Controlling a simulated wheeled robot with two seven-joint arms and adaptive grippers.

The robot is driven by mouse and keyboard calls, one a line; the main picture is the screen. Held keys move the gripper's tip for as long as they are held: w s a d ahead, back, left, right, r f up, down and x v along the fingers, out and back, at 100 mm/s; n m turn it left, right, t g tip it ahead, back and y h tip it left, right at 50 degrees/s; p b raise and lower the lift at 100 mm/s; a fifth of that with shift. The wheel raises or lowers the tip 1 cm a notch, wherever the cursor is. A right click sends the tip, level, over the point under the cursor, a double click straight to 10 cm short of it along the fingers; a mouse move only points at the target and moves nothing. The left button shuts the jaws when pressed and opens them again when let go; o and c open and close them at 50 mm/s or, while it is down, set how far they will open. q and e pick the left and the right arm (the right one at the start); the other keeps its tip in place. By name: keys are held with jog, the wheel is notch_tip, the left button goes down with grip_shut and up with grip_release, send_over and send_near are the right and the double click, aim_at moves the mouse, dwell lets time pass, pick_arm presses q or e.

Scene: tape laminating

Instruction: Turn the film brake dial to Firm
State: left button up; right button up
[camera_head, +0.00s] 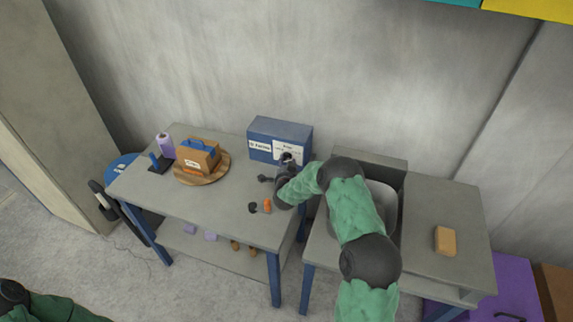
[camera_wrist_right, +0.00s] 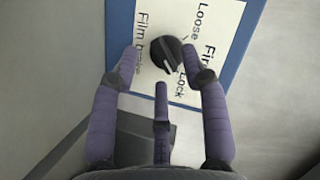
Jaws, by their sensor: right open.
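The film brake dial (camera_wrist_right: 166,57) is a black round knob with a pale mark on it, on a white label panel (camera_wrist_right: 150,88). The panel reads "Film brake", "Loose", "Firm" and "Lock"; I cannot tell for sure which word the mark points to. The panel is on the front of a blue box (camera_head: 262,128) at the back of the left table. My right gripper (camera_wrist_right: 160,58) is open, with its purple fingertips on either side of the dial; contact is unclear. In the head view my right gripper (camera_head: 285,177) is in front of the box. My left gripper is not in view.
On the left table (camera_head: 235,218) are a round wooden board (camera_head: 180,177) with an orange-brown box (camera_head: 198,158), a lilac cylinder (camera_head: 165,145) and a small orange piece (camera_head: 267,205). An orange-tan block (camera_head: 445,240) lies on the right table (camera_head: 450,203).

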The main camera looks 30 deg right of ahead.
jog(key=shift+x, duration=0.85)
grip_shut()
